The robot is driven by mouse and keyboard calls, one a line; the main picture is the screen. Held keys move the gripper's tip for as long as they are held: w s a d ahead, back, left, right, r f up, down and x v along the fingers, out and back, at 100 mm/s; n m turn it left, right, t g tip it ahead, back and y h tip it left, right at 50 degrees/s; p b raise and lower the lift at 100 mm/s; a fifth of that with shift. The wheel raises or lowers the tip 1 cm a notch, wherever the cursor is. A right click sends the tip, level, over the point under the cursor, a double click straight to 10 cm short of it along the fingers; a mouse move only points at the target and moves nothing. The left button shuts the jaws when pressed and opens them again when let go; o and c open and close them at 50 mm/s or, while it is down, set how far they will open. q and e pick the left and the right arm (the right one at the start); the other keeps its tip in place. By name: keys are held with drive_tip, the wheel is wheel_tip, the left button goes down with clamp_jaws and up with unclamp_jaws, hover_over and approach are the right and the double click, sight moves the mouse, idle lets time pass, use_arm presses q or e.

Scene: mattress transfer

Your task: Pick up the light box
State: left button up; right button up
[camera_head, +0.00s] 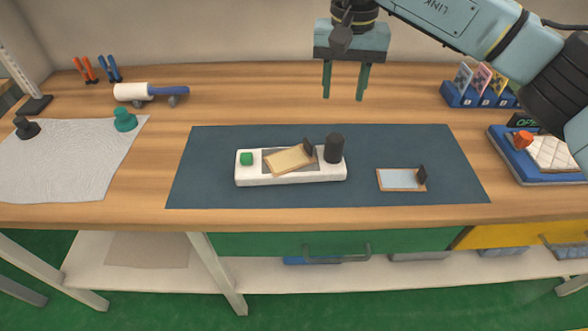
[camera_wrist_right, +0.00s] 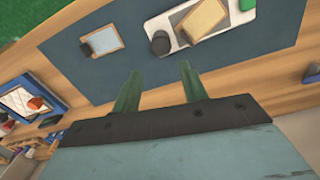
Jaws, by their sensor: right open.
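The light box, which I take to be the long white box (camera_head: 250,178), lies on the dark blue mat (camera_head: 220,150) at the middle of the table. It has a green button (camera_head: 246,158) at its left end and a black cylinder (camera_head: 334,148) at its right end. A wood-framed tan panel (camera_head: 289,160) with a dark tab lies askew on its top. The white box also shows in the right wrist view (camera_wrist_right: 225,32). My right gripper (camera_head: 344,97) is open and empty, above and behind the box, fingers pointing down; its fingers show in the wrist view (camera_wrist_right: 159,71).
A wood-framed pale panel (camera_head: 400,179) lies on the mat, right of the box. A blue tray with a quilted pad (camera_head: 555,152) is far right. A card rack (camera_head: 480,97) and a roller (camera_head: 150,92) stand at the back. A grey cloth (camera_head: 60,165) lies left.

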sight(335, 140)
wheel_tip(335, 140, down, 9)
drive_tip(key=shift+f+b, duration=0.15)
drive_tip(key=shift+b, duration=0.7)
wheel_tip(335, 140, down, 5)
drive_tip(key=shift+f, duration=0.1)
drive_tip(key=shift+w+f, duration=0.1)
drive_tip(key=shift+f, duration=0.3)
use_arm(q)
drive_tip(key=w+a+f, duration=0.1)
drive_tip(key=a+f, duration=0.1)
drive_tip(key=f, duration=0.1)
drive_tip(key=shift+w+a, duration=0.15)
drive_tip(key=shift+w, duration=0.2)
use_arm(e)
drive_tip(key=shift+c, duration=0.4)
